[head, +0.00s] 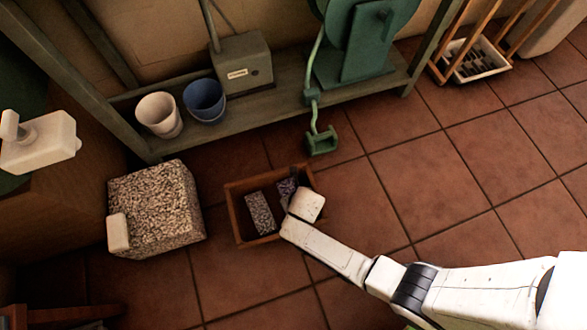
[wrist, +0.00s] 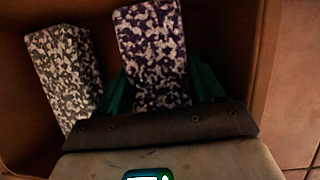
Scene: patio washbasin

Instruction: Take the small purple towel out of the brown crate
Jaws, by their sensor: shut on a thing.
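The small purple towel (wrist: 152,55) is a purple-and-white speckled block between the fingers of my gripper (wrist: 158,90) in the wrist view. The green fingers are shut on its two sides. In the head view the purple towel (head: 287,187) shows partly at the right end of the brown crate (head: 240,224), with my gripper (head: 290,200) over it and hiding part of it. The towel is still within the crate's walls. A grey-and-white speckled towel (head: 260,212) lies to its left in the crate, and also shows in the wrist view (wrist: 62,70), apart from my fingers.
A speckled stone-like block (head: 165,205) stands left of the crate. A green pedal (head: 321,141) is just behind the crate. A low shelf (head: 275,105) behind holds a white bucket (head: 159,115) and a blue bucket (head: 204,100).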

